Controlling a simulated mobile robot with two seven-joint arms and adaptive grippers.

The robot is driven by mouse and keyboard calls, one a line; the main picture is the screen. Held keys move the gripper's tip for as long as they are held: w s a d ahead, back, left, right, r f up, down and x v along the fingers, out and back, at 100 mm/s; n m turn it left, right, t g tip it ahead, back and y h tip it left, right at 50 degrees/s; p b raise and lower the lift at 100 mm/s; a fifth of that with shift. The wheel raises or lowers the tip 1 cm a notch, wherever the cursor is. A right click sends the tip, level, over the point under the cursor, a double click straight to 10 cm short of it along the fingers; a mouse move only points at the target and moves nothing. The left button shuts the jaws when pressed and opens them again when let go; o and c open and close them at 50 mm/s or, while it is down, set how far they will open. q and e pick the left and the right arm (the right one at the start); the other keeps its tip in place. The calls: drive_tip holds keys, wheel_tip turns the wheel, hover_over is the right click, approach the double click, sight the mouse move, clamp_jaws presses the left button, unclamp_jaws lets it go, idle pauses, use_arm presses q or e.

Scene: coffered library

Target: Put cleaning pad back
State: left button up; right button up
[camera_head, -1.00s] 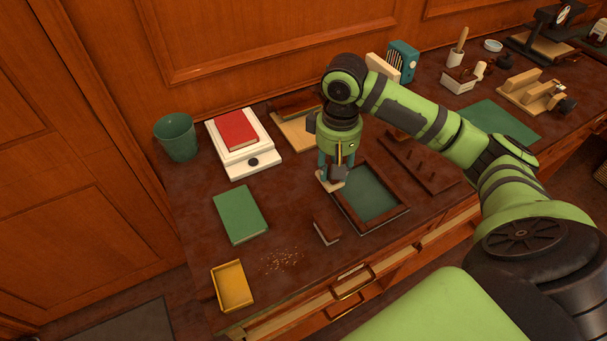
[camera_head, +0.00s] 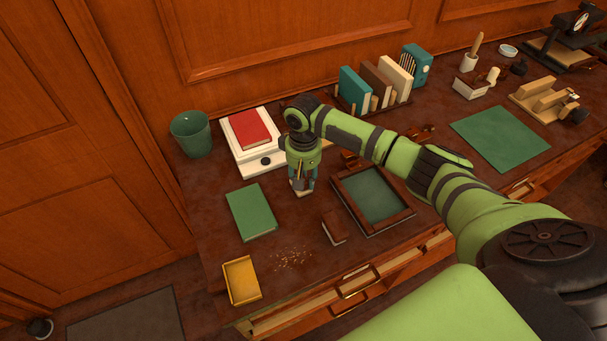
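My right gripper (camera_head: 302,184) comes in from the right and points down over the desk, between the white scale and the dark-framed tray. A small pale block, apparently the cleaning pad (camera_head: 304,194), shows at its fingertips, and the fingers appear shut on it. The fingers hide most of the pad, and I cannot tell whether it touches the desk. The dark-framed tray (camera_head: 343,205) with a green lining lies just right of the gripper. A small brown block (camera_head: 334,228) lies in front of the tray. My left gripper is not in view.
A white scale (camera_head: 266,163) bears a red book (camera_head: 246,128). A green book (camera_head: 251,212), yellow tray (camera_head: 241,280) and crumbs (camera_head: 292,259) lie to the front left. A green cup (camera_head: 191,134) and upright books (camera_head: 375,84) stand behind. A green mat (camera_head: 500,138) lies clear at right.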

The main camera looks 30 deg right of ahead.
sight(303, 176)
drive_tip(key=shift+f, duration=0.15)
drive_tip(key=o, duration=1)
wheel_tip(303, 176, up, 12)
drive_tip(key=shift+r+b, duration=0.2)
drive_tip(key=shift+b, duration=0.65)
